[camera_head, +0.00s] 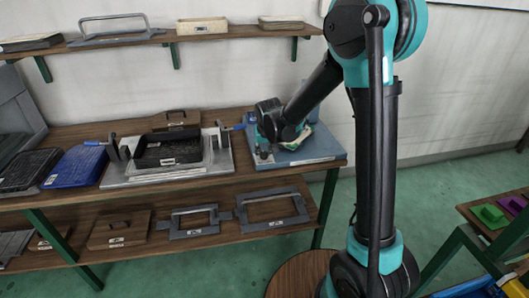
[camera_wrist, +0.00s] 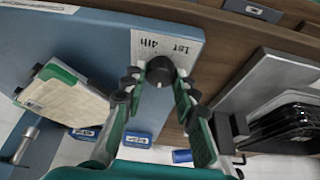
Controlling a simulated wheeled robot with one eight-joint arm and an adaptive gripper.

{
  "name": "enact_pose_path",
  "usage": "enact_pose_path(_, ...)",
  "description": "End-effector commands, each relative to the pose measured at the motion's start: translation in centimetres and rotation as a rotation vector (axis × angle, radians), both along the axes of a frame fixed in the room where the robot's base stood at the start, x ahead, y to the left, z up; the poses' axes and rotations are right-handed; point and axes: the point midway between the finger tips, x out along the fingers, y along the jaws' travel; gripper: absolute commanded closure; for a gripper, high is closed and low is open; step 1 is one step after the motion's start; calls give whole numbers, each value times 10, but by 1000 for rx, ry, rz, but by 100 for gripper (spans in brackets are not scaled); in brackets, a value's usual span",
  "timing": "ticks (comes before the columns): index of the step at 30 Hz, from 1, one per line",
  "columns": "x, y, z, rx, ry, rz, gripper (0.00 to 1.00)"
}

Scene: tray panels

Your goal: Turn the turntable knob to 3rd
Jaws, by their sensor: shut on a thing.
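The dark round knob (camera_wrist: 160,69) stands on the blue panel (camera_wrist: 95,35), beside a white label (camera_wrist: 160,45). The label appears upside down and reads "1st" and "4th"; the rest is hidden behind the knob and fingers. A small light mark shows on the knob's near side. My gripper (camera_wrist: 158,77) has its two fingertips on either side of the knob and is shut on it. In the head view the blue panel (camera_head: 312,157) lies at the right end of the upper bench shelf, with my gripper (camera_head: 264,151) low over its left part.
A papered green-edged block (camera_wrist: 62,95) sits on the panel left of my gripper. A metal fixture (camera_head: 215,165) with a black tray (camera_head: 170,150) stands close left of the panel. A blue tray (camera_head: 75,166) lies farther left.

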Motion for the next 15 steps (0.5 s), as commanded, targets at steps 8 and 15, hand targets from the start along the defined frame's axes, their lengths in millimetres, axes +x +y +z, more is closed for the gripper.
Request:
enact_pose_path(8, 0, 3, 0, -1, 0, -260, 100)
enact_pose_path(15, 0, 4, 0, -1, 0, -470, 100)
